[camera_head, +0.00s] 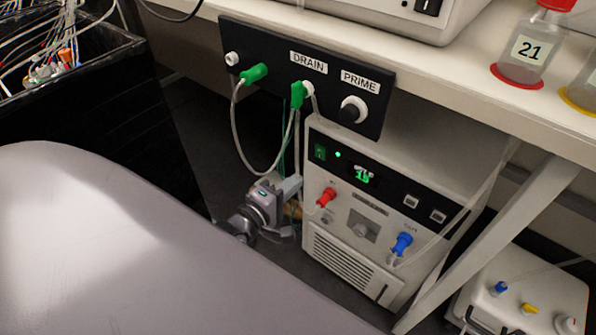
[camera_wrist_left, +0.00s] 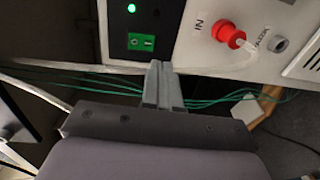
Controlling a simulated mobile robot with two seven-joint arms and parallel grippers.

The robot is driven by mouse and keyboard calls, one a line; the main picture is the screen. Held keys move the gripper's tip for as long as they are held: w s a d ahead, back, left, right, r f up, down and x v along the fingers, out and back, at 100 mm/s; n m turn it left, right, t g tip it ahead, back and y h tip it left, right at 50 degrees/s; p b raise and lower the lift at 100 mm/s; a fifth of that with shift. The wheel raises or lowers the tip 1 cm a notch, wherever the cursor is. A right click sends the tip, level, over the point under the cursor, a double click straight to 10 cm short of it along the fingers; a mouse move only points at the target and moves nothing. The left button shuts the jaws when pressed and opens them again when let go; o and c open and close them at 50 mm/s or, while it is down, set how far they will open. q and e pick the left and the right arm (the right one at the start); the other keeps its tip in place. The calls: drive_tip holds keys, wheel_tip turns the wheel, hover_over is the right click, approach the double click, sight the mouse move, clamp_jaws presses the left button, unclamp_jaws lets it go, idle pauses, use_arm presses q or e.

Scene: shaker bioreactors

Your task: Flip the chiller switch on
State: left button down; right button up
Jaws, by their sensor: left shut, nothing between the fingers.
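The chiller (camera_head: 368,238) is a beige box with a black control strip, under the bench. Its green switch (camera_head: 320,152) sits at the left end of the strip, beside a lit green lamp (camera_head: 338,155) and a lit green display. In the left wrist view the green switch (camera_wrist_left: 141,42) and the lit lamp (camera_wrist_left: 131,8) show just beyond the fingertips. My left gripper (camera_head: 292,186) is shut and empty, at the chiller's left front edge, below the switch. In the left wrist view its fingers (camera_wrist_left: 160,68) point at the switch with a small gap. My right gripper is not in view.
A black panel (camera_head: 262,50) labelled DRAIN and PRIME hangs above, with green connectors and looping tubes near my left gripper. A red fitting (camera_head: 326,197) and a blue fitting (camera_head: 402,244) stick out of the chiller front. A black crate (camera_head: 95,130) stands left.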

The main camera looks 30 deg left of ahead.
use_arm(q)
drive_tip(key=s, duration=0.7)
drive_tip(key=shift+a+f+p, duration=0.25)
drive_tip(key=shift+f+p, duration=0.15)
drive_tip(key=shift+p, duration=0.05)
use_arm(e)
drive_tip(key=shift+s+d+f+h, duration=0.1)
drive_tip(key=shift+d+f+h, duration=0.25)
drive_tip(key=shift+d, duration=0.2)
use_arm(q)
drive_tip(key=shift+w, duration=0.1)
